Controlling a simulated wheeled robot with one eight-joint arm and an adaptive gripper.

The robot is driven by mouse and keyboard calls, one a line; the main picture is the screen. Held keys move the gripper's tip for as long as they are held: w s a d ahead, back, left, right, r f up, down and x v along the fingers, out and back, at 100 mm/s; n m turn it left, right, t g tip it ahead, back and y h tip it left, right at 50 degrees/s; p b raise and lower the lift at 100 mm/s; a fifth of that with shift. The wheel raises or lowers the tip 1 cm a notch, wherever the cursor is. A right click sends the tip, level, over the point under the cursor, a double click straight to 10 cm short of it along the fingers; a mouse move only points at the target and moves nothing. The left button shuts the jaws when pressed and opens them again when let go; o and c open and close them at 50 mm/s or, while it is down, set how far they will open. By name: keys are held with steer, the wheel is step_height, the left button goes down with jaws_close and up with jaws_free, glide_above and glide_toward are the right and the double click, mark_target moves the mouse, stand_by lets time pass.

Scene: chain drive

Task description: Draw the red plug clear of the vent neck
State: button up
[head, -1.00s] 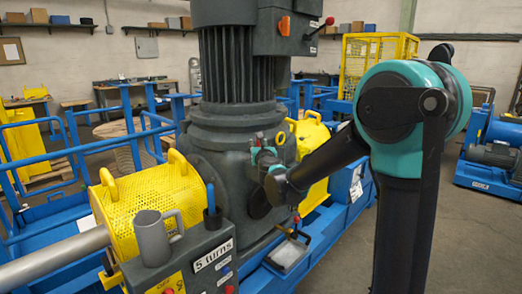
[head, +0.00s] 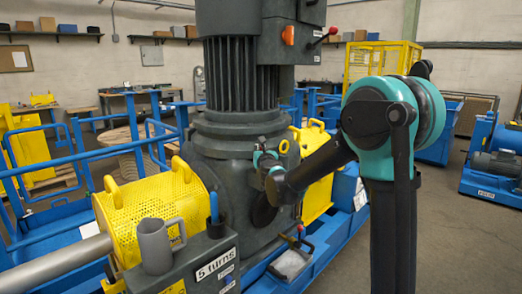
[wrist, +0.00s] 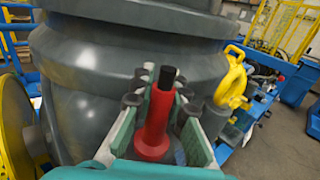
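The red plug (wrist: 154,128) stands between my fingers in the wrist view, its wide red end toward the camera. Its narrow black tip (wrist: 167,76) points away and shows in front of the grey housing (wrist: 90,60). My gripper (wrist: 162,98) has its teal fingers and dark pads close on both sides of the plug, and seems shut on it. In the head view my gripper (head: 266,160) is small, close to the front of the grey housing (head: 215,165). I cannot make out the vent neck in either view.
A yellow perforated guard (head: 155,210) and a grey mug (head: 156,246) stand at lower left. Open floor (head: 460,240) lies to the right.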

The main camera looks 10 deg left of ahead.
jaws_close()
step_height(320, 180, up, 9)
stand_by(1.8)
